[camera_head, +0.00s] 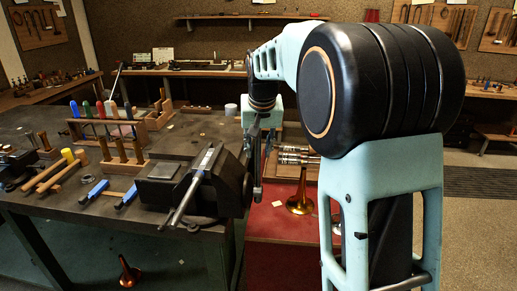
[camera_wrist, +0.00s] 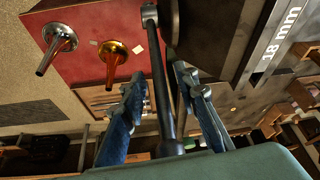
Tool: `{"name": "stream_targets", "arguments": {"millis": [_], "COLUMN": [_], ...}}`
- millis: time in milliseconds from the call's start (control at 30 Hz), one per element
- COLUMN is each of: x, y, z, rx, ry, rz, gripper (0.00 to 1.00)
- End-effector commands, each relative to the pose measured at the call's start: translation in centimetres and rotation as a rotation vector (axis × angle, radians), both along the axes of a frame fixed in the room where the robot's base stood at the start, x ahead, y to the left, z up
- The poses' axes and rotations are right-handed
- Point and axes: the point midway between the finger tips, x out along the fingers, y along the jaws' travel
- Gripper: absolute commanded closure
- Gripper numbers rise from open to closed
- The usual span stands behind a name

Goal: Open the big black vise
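The big black vise (camera_head: 213,183) is mounted at the near right corner of the dark workbench. Its dark body also fills the top right of the wrist view (camera_wrist: 205,35). Its handle bar (camera_wrist: 160,70) runs through the wrist view, with a round knob at its upper end. My gripper (camera_wrist: 160,82) is at the vise's right side, its two blue fingers apart, one on each side of the bar. I see gaps between bar and fingertips, but contact deeper between the fingers is hard to judge.
A long metal bar (camera_head: 193,184) lies across the vise, sticking out at the front. A red surface (camera_head: 275,222) with a brass bell (camera_head: 300,195) is right of the vise. Blue-handled tools (camera_head: 95,190) and a wooden tool rack (camera_head: 122,155) are on the bench to the left.

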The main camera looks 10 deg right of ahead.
Motion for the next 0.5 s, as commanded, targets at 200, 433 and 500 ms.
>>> {"name": "stream_targets", "arguments": {"millis": [200, 433, 500], "x": [-0.01, 0.0, 0.0], "y": [0.01, 0.01, 0.01], "z": [0.02, 0.04, 0.04], "rx": [0.0, 0.0, 0.0], "ry": [0.0, 0.0, 0.0], "rz": [0.0, 0.0, 0.0], "gripper": [0.88, 1.0, 1.0]}}
